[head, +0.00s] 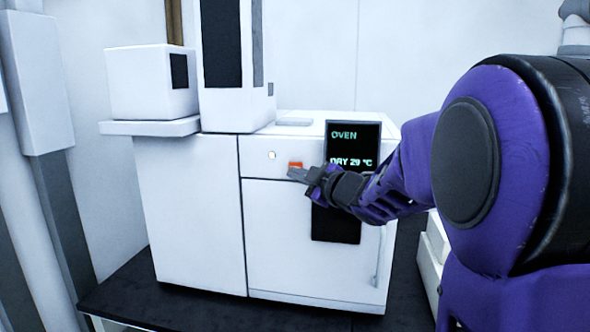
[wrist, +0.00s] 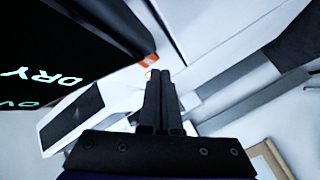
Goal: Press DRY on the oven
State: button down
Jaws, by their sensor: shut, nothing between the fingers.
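The white oven (head: 285,245) stands on a dark bench, its front facing me. Its black display (head: 353,148) reads OVEN and "DRY 29 °C" or similar; the display (wrist: 50,60) also shows close and tilted in the wrist view, with "DRY" legible. An orange-red button (head: 295,165) is left of the display, partly covered by my gripper; it also shows at the display's edge in the wrist view (wrist: 147,60). My gripper (head: 293,173) is shut and empty, its tips at or just before the button; I cannot tell whether they touch. The gripper (wrist: 160,75) points away in the wrist view.
A small round pale button (head: 271,155) sits left of the orange-red one. A dark window (head: 336,224) and a vertical handle (head: 379,257) are on the oven door. White instruments with dark panels (head: 222,43) (head: 179,71) stand at the back left.

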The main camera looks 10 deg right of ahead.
jog(key=s, duration=0.1)
jog(key=s+a, duration=0.1)
jog(key=s, duration=0.1)
jog(key=s+a+b, duration=0.1)
jog(key=shift+s, duration=0.35)
dwell(0.6)
